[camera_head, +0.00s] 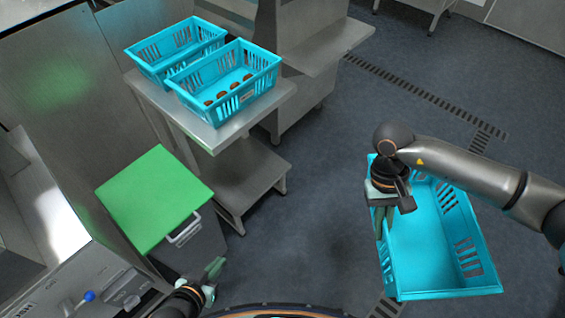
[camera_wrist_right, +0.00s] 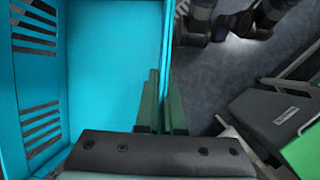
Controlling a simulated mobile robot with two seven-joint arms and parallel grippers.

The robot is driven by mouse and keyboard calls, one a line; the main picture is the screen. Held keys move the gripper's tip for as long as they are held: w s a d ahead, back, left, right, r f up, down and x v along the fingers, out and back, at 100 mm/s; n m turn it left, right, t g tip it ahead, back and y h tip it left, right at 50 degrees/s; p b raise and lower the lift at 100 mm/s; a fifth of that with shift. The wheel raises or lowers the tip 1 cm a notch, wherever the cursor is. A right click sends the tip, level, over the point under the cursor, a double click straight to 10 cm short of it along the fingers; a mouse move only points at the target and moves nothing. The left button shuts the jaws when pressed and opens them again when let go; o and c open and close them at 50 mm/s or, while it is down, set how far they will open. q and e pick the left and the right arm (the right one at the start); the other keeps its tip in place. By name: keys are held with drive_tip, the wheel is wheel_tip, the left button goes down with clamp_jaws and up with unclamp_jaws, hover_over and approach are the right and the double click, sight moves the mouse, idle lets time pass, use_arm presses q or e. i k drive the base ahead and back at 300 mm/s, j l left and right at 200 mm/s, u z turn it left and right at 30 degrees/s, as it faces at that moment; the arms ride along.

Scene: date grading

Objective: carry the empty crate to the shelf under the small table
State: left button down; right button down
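The empty crate (camera_head: 420,240), blue with slotted walls, hangs at the right of the head view; its inside is bare. My right gripper (camera_head: 381,222) is shut on its left wall. In the right wrist view, the fingers (camera_wrist_right: 162,105) sit on either side of the wall of the crate (camera_wrist_right: 115,60). The small table (camera_head: 205,133) is grey metal and stands at the upper left. Its lower shelf (camera_head: 240,185) shows bare in its visible part. My left gripper (camera_head: 213,280) is open and empty at the bottom, below the green-topped bin.
Two blue crates stand on the small table: a rear one (camera_head: 150,68) and a front one (camera_head: 250,92) with several dates. A green-lidded bin (camera_head: 155,200) stands left of the shelf. Dark floor (camera_head: 310,210) is clear between the table and the held crate.

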sight(245, 172)
drive_tip(key=i+l+u, duration=0.2)
drive_tip(key=u, duration=0.15)
drive_tip(key=i+l+u, duration=0.7)
drive_tip(key=k+j, duration=0.1)
